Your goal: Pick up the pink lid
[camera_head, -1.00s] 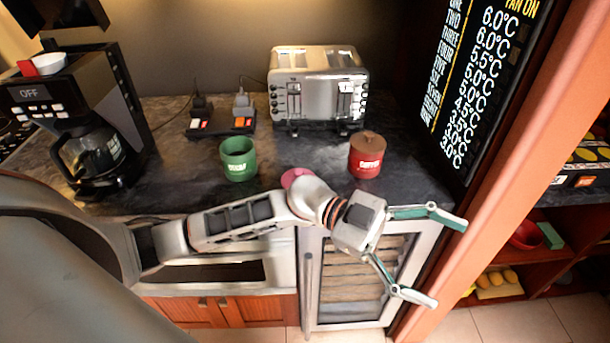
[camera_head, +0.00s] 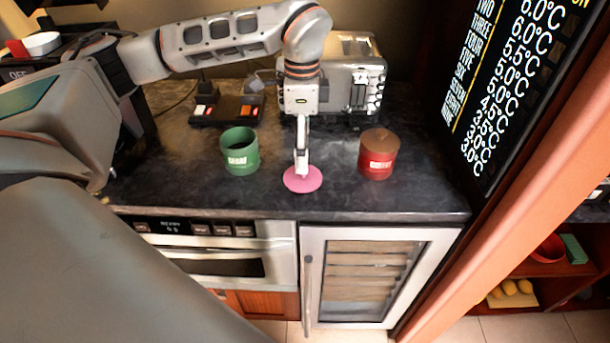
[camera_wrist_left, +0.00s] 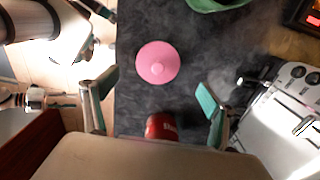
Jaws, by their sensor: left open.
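The pink lid (camera_head: 303,179) is a flat disc lying on the dark counter between the green canister and the red canister, near the counter's front edge. In the left wrist view the lid (camera_wrist_left: 158,62) shows whole, with a small round knob in its middle. My left gripper (camera_head: 301,170) points down just above the lid in the head view, partly covering it. Its two fingers (camera_wrist_left: 155,105) are spread apart in the wrist view, with nothing between them, and the lid lies beyond them. I cannot tell whether a finger touches the lid.
A green open canister (camera_head: 240,151) stands left of the lid. A red canister (camera_head: 377,157) with a brown lid stands to its right. A toaster (camera_head: 362,85) stands behind. The counter drops off at its front above an oven (camera_head: 215,260) and a glass-door cooler (camera_head: 375,275).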

